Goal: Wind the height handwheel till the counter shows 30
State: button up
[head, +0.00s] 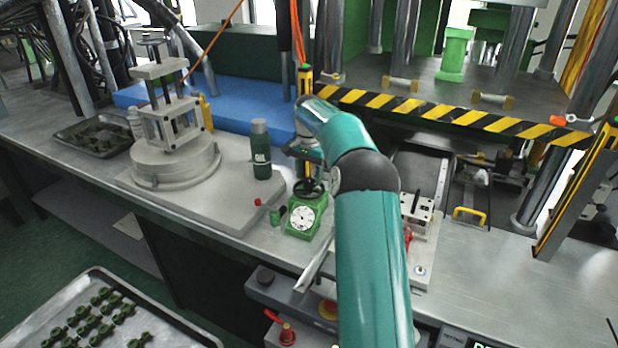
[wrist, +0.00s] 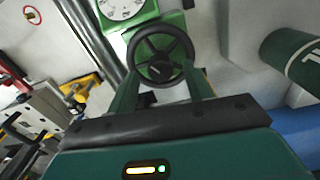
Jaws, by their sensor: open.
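The handwheel (head: 311,187) is a small black spoked wheel on top of a green housing (head: 303,230) on the bench. The housing has a round white dial (head: 301,217) with a black pointer; its figures are too small to read. No counter reading 30 can be made out. In the wrist view the handwheel (wrist: 163,52) lies beyond and between the two green fingers of my gripper (wrist: 160,78), and the dial (wrist: 122,6) is cut off at the top. My gripper is open, with one finger on each side of the wheel. I cannot tell whether either finger touches it.
A dark green bottle (head: 261,150) stands left of the housing, near a round metal fixture (head: 175,162). A small red knob (head: 257,202) is close by. A yellow-black striped press edge (head: 450,115) is behind, and a tray of green parts (head: 110,315) is at front left.

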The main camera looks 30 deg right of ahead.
jog(key=shift+f, duration=0.8)
jog(key=c, duration=1)
jog(key=shift+n, duration=0.4)
jog(key=n, duration=1)
jog(key=shift+r, duration=0.1)
